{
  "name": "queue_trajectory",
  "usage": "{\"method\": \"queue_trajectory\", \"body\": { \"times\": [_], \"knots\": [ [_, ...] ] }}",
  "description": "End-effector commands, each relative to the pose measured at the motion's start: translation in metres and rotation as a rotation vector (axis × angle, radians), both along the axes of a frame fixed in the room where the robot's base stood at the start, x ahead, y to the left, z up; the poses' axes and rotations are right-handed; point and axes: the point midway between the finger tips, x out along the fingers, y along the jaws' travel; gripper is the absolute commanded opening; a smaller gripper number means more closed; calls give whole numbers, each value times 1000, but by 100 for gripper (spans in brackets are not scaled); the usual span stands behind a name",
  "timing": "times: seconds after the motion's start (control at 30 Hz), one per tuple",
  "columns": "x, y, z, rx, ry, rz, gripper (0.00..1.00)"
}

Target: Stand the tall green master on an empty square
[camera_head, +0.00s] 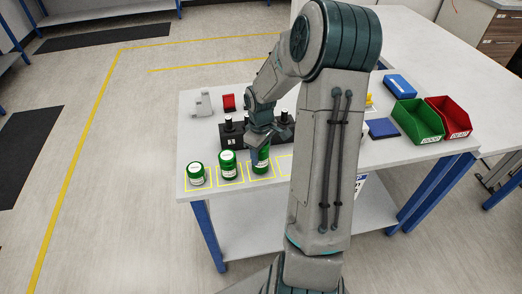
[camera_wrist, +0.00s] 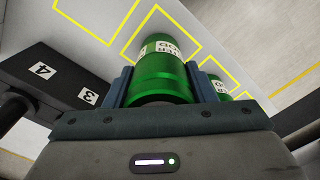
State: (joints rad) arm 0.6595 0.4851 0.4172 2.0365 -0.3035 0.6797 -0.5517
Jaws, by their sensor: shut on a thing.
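My gripper (camera_head: 262,148) is shut on a tall green cylinder, the tall green master (camera_head: 262,163), at the front of the table. In the wrist view the green master (camera_wrist: 160,75) sits between both fingers, with a white label on its far side. It is upright over or on the third yellow square from the left (camera_head: 252,178); I cannot tell whether its base touches. Two other green cylinders stand to its left, a short one (camera_head: 196,175) and a taller one (camera_head: 228,168), each in a yellow square. Another yellow square (camera_head: 284,158) to the right is partly hidden by my arm.
A black numbered block (camera_head: 232,138) with several dark-topped pieces stands close behind my gripper. A grey stand (camera_head: 203,103) and a red item (camera_head: 229,102) are at the back left. Green (camera_head: 416,122) and red (camera_head: 450,118) bins and a blue pad (camera_head: 382,128) are at the right.

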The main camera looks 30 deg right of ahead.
Motion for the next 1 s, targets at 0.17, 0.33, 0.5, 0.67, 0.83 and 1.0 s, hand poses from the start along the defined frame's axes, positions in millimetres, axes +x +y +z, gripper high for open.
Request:
{"method": "queue_trajectory", "body": {
  "times": [0.17, 0.33, 0.5, 0.67, 0.83, 1.0],
  "knots": [
    [1, 0, -3, -1, -2, 2, 13],
    [1, 0, -4, -1, -2, 2, 13],
    [0, 0, -6, -1, 0, 2, 72],
    [0, 0, -6, -1, 0, 2, 72],
    [0, 0, -3, -1, 0, 1, 72],
    [1, -1, 15, -4, -6, 0, 72]
  ]
}}
